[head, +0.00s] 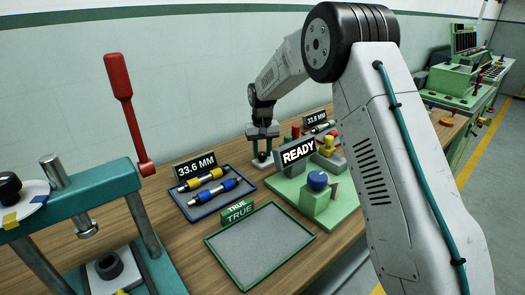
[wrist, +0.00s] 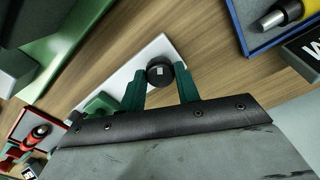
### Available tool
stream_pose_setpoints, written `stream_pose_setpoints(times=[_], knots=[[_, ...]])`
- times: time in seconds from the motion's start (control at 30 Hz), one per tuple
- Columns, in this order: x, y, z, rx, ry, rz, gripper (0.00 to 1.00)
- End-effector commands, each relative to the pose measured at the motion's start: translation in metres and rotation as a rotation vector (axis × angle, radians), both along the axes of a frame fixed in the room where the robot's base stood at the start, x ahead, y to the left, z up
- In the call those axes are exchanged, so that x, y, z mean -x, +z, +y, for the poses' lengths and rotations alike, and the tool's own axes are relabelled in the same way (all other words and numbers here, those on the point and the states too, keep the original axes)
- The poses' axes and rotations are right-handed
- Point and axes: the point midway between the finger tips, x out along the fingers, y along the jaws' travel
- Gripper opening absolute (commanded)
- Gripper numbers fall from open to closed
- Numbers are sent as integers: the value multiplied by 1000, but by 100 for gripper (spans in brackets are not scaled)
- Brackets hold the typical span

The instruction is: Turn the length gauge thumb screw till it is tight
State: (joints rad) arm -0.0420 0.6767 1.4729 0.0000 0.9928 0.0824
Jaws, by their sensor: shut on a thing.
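A black round knob (wrist: 160,73) with a small pale square on its top sits over a white plate (wrist: 116,83) in the wrist view. I take it for the length gauge thumb screw. My gripper (wrist: 159,85) has its two dark green fingers on either side of the knob, shut on it. The knob is hidden there by the gripper. How tight the screw is cannot be seen.
A blue-rimmed tray (head: 190,212) labelled 33.6 MM holds yellow and blue pins. A green fixture (head: 337,221) with a READY sign stands right of my gripper. An empty green-rimmed tray (head: 262,247) marked TRUE lies in front. A teal press (head: 93,199) with a red lever stands left.

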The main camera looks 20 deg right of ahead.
Motion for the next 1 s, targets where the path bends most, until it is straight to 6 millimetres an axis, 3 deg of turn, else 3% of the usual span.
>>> stream_pose_setpoints(times=[0.6,1.0], knots=[[-1,1,0,0,-579,-5,9],[-2,2,1,-1,-857,-5,9]])
